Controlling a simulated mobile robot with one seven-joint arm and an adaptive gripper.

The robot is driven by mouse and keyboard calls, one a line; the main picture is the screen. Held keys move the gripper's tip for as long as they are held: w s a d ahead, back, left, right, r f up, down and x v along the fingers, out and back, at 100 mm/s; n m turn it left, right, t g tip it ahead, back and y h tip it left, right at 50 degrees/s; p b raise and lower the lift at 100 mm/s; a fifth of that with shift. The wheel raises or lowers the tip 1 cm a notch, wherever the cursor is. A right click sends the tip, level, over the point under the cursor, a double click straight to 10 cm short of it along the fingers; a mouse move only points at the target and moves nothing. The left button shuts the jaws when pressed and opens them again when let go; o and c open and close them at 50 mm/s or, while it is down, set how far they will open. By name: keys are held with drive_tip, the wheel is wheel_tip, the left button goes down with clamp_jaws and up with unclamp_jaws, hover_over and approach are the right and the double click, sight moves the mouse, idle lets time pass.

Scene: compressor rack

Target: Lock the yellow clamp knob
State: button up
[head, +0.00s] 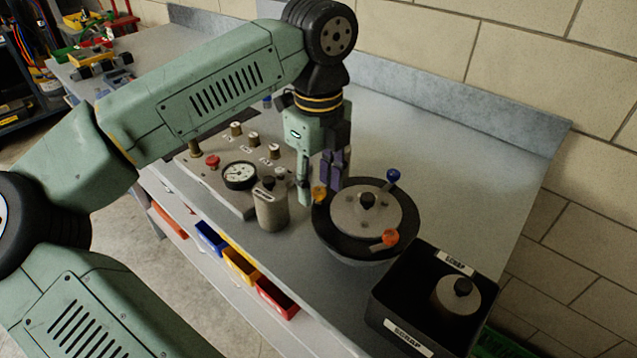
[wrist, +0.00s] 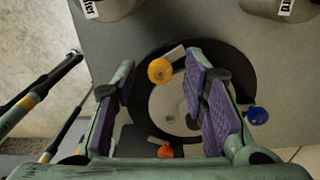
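The yellow clamp knob (head: 319,195) sits on the left rim of a round black-rimmed fixture (head: 337,236) with a grey lid. My gripper (head: 325,188) points down over that side of the fixture. In the wrist view, my gripper (wrist: 162,75) is open, with purple pads and nothing held. A blue knob (head: 393,175) and an orange knob (head: 390,237) are on the same rim. The exact height gap to the yellow knob is unclear.
A black scrap bin (head: 400,300) holding a capped grey part stands at the front right. A grey canister (head: 271,210) and a gauge panel (head: 215,185) stand left of the fixture. The bench behind the fixture is clear, up to the wall.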

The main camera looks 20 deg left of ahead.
drive_tip(key=shift+c, duration=0.2)
clamp_jaws()
idle(0.3)
drive_tip(key=m+b, duration=0.2)
drive_tip(key=shift+f+m, duration=0.15)
drive_tip(key=shift+m, duration=0.25)
drive_tip(key=m+b, duration=0.2)
drive_tip(key=m, duration=0.3)
drive_tip(key=shift+w+b, duration=0.1)
drive_tip(key=shift+b, duration=0.25)
drive_tip(key=m+b, duration=0.1)
drive_tip(key=m, duration=0.4)
drive_tip(key=shift+d+r+m, duration=0.1)
drive_tip(key=shift+r+m, duration=0.1)
drive_tip(key=shift+m, duration=2.3)
